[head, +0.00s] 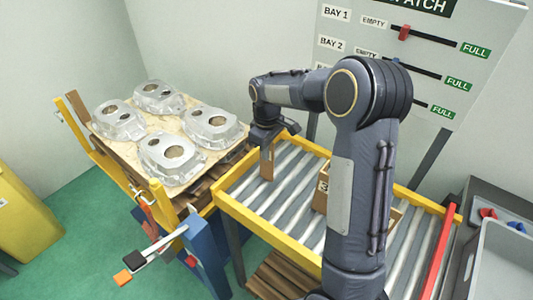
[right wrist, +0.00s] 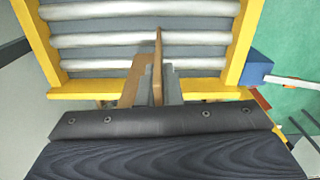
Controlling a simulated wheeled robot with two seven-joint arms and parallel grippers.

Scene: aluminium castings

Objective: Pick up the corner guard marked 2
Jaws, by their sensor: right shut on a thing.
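My right gripper (head: 266,148) is shut on a brown corner guard (head: 267,165) that hangs down from its fingers above the left part of the roller conveyor. In the right wrist view the guard (right wrist: 158,65) shows as thin brown strips at the grey fingers (right wrist: 157,88), over the rollers. No number on the held guard can be read. A brown cardboard piece (head: 321,199) bearing a "3" stands on the conveyor, partly hidden behind my right arm. My left gripper is not in view.
Several aluminium castings (head: 172,157) lie on a board on a pallet at the left. The roller conveyor (head: 290,190) has yellow side rails. A blue post (head: 203,255) stands at its near left corner. Grey bins (head: 500,262) are at the right, a bay board (head: 420,60) behind.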

